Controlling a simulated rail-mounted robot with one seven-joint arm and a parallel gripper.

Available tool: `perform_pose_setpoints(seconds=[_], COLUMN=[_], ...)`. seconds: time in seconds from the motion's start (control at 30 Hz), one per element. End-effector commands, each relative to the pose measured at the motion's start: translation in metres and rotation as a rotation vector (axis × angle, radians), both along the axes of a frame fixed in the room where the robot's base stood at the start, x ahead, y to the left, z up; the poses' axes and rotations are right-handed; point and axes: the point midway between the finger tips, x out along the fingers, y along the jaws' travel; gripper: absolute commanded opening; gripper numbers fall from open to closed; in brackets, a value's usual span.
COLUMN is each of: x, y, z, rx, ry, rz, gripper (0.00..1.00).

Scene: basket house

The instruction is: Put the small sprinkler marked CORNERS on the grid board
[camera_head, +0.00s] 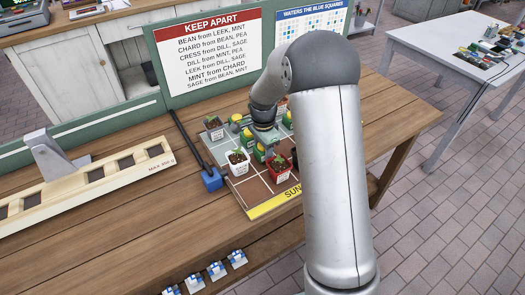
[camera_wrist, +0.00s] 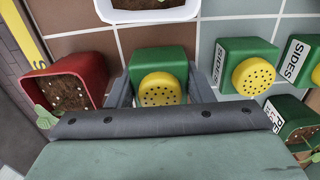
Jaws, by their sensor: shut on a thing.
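My gripper (camera_wrist: 160,92) is shut on a small sprinkler (camera_wrist: 158,62), a green block with a round yellow perforated head. Its fingers lie on either side of the block, and any marking on it is hidden. In the head view, the gripper (camera_head: 264,143) is over the grid board (camera_head: 246,192), mostly behind my arm.
A red pot (camera_wrist: 88,70) is close on the left and a white pot (camera_wrist: 150,14) just above in the wrist view. Another pot (camera_wrist: 285,122) is at right. A wooden rack (camera_head: 85,185) is left of the board. Signs (camera_head: 208,55) stand behind.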

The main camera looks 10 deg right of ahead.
Motion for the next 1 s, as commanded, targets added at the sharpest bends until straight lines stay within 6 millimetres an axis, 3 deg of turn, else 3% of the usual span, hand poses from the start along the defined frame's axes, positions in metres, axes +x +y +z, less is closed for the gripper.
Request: perform_pose_setpoints(seconds=[0.1,0.43,0.47,0.53,0.8,1.0], x=[0.0,0.0,0.0,0.0,0.0,0.001], y=[0.0,0.0,0.0,0.0,0.0,0.0], z=[-0.011,-0.016,-0.015,-0.014,-0.013,0.005], rx=[0.001,0.0,0.0,0.0,0.0,-0.001], ry=[0.001,-0.001,0.0,0.0,0.0,-0.004], rz=[0.0,0.0,0.0,0.0,0.0,0.0], gripper=[0.21,0.21,0.53,0.69,0.69,0.69])
